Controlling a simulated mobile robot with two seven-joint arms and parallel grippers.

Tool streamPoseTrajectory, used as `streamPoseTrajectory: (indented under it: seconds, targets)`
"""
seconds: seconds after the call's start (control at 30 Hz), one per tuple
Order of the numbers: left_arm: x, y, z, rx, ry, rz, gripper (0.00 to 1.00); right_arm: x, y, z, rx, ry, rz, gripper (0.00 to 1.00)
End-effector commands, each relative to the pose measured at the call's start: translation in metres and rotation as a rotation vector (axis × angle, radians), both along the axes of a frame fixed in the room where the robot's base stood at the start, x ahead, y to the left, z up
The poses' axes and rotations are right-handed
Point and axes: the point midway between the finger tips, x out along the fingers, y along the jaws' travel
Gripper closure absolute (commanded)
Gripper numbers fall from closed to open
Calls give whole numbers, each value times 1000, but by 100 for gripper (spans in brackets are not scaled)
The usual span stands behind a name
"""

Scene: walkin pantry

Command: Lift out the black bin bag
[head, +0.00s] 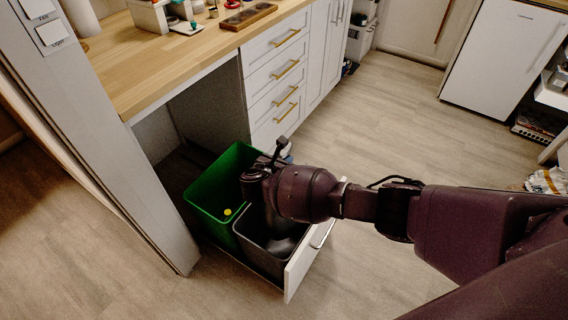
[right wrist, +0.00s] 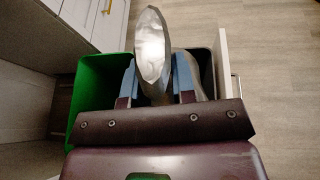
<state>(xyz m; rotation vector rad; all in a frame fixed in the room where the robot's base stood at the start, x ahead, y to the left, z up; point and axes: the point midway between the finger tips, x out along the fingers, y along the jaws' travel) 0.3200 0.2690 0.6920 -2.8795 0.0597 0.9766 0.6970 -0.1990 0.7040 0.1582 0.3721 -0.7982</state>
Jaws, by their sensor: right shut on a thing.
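The bin bag (right wrist: 152,45) shows in the right wrist view as a shiny dark-grey shape with a pale glossy patch. It stands up between the two blue fingers of my right gripper (right wrist: 157,75), which is shut on it. In the head view the right gripper (head: 262,182) is over the black bin (head: 256,257), and its fingertips are hard to make out. A grey part of the bag (head: 284,246) shows inside this bin. The bag's lower part is hidden. My left gripper is in neither view.
The black bin stands beside a green bin (head: 201,193) with a small yellow thing (head: 228,212) in it. Both are in a pulled-out drawer with a white front (head: 300,268). A wooden counter (head: 150,70) overhangs behind. The floor (head: 370,110) to the right is clear.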

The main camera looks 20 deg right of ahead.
Motion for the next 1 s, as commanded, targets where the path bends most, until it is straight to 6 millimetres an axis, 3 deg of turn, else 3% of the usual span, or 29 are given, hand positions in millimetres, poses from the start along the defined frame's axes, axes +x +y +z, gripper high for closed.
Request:
streamPoseTrajectory:
  seconds: [0.03, 1.0]
  targets:
    - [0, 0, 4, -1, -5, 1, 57, 3, 0, 11, -1, -11, 0, 100]
    - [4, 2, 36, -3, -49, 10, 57, 2, 0, 61, 0, -10, 0, 100]
